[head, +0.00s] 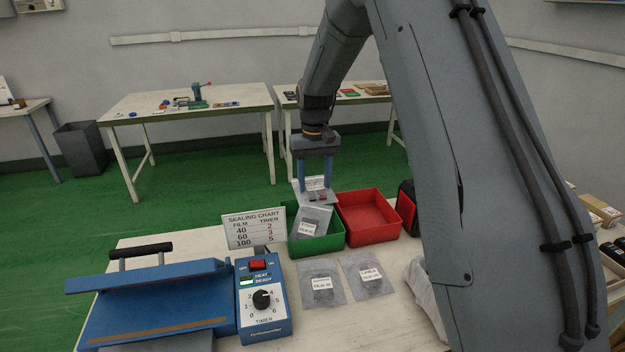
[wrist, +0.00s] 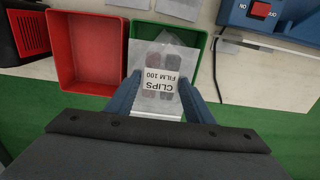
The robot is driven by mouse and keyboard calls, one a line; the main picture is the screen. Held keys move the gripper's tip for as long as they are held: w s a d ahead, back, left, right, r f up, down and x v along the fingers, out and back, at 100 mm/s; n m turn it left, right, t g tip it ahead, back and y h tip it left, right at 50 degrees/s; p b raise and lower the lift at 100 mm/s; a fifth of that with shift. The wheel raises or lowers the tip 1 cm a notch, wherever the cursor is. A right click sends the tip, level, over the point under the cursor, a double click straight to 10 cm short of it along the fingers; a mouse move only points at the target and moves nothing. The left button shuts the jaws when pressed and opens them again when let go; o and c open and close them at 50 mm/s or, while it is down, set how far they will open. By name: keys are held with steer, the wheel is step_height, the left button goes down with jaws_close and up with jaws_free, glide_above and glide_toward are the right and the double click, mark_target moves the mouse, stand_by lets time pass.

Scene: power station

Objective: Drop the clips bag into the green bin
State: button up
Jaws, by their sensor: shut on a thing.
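The clips bag (wrist: 158,84) is a clear bag with a white label reading CLIPS FILM 100. My gripper (head: 315,186) is shut on it, with one finger at each side, and it also shows in the wrist view (wrist: 160,92). In the head view the held bag (head: 313,196) is at the far side of the green bin (head: 318,245), above its rim. In the wrist view the bag overlaps the green bin (wrist: 203,45) and hides part of its inside. Another clear labelled bag (head: 309,223) appears to lean in the green bin; its label is too small to read.
A red empty bin (head: 367,215) stands right of the green one. Two labelled bags (head: 320,283) (head: 367,275) lie on the table in front. A blue heat sealer (head: 160,300) and a sealing chart sign (head: 254,229) stand to the left.

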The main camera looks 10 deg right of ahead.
mark_target(315, 186)
steer(key=shift+f+b, duration=1.15)
steer(key=shift+f, duration=0.9)
steer(key=o, duration=1.2)
steer(key=shift+o, duration=0.2)
steer(key=shift+r+b, duration=0.9)
steer(key=shift+r, duration=3.05)
steer(key=shift+s, duration=0.1)
steer(key=s+f, duration=0.3)
steer(key=s, duration=1.2)
steer(key=s+f, duration=0.4)
steer(key=s, duration=1.1)
steer(key=shift+f+t, duration=0.25)
steer(key=shift+t, duration=0.15)
